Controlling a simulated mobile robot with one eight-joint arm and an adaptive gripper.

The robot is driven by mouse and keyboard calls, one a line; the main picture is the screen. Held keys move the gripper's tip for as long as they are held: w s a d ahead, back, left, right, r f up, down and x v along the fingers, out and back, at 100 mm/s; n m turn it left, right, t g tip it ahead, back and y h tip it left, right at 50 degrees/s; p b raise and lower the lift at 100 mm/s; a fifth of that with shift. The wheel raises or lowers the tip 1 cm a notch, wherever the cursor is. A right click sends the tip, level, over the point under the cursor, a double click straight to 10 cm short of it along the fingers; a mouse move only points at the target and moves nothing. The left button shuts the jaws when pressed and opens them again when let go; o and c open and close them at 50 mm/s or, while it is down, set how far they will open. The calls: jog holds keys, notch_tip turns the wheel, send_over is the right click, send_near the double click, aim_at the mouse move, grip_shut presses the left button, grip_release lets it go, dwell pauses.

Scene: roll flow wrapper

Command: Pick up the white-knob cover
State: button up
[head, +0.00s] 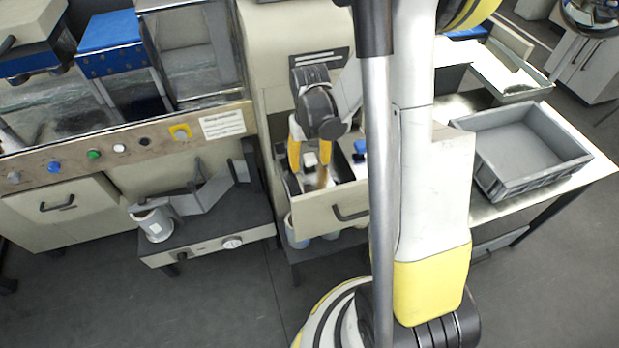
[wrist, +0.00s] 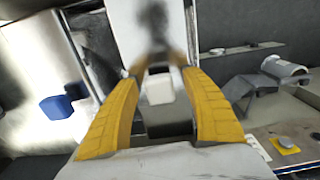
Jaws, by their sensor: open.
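The white-knob cover shows in the head view by its pale knob (head: 311,159), inside an open drawer (head: 350,200). In the wrist view the white knob (wrist: 160,89) is between the two yellow fingers, with a dark grey block-like part (wrist: 168,121) below it. My gripper (head: 308,174) is open and points down into the drawer, a finger on each side of the knob. The fingers also show in the wrist view (wrist: 159,72). I cannot tell whether either finger touches the cover. The arm and fingers hide part of the drawer.
A blue knob (head: 359,148) stands in the drawer to the right; it also shows in the wrist view (wrist: 57,107). A grey bin (head: 575,160) stands on the right table. A low bench (head: 210,247) with a metal mug (head: 154,224) is at left. The drawer walls are close to my gripper.

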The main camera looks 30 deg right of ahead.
grip_shut()
jog(key=shift+r, duration=0.1)
